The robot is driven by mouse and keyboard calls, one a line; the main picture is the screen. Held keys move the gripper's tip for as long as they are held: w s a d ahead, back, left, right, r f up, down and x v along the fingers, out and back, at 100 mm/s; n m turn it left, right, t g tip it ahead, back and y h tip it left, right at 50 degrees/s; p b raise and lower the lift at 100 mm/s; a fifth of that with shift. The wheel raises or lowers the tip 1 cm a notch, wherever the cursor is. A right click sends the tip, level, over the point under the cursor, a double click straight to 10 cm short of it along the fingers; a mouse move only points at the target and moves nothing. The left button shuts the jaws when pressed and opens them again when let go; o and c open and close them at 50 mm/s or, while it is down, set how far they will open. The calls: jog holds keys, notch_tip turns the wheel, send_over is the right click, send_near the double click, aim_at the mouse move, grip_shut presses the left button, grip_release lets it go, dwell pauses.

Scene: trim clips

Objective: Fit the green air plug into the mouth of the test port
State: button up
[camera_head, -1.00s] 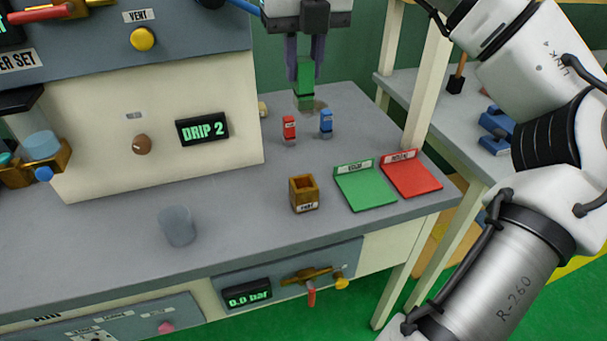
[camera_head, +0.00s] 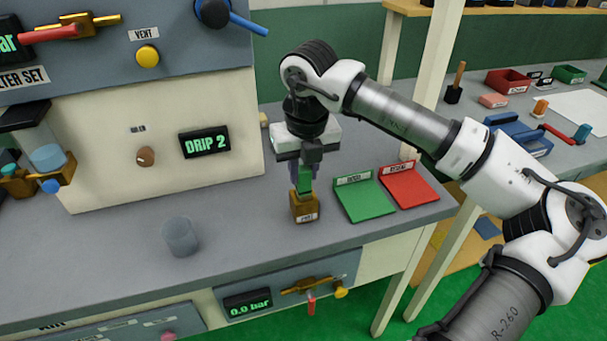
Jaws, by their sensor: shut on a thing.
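My gripper (camera_head: 304,182) points down over the test port (camera_head: 305,211), a small brown block with a label on its front. It is shut on the green air plug (camera_head: 304,186). The plug is upright right above the port, its lower end at the port's mouth. I cannot tell whether the plug's tip is inside the mouth or just over it, as the fingers and the port's rim hide it.
A green tray (camera_head: 366,203) and a red tray (camera_head: 412,190) lie right of the port. A clear cup (camera_head: 180,237) stands to the left. The DRIP 2 display (camera_head: 205,142) is on the cream housing behind. The bench (camera_head: 240,235) between cup and port is clear.

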jog(key=shift+f, duration=1.05)
jog(key=shift+f, duration=0.2)
jog(key=o, duration=1)
jog(key=shift+r, duration=0.1)
jog(key=r, duration=0.4)
jog(key=s+r+b, duration=0.1)
jog(key=r, duration=0.7)
jog(key=shift+s+d, duration=0.2)
jog(key=shift+d, duration=0.05)
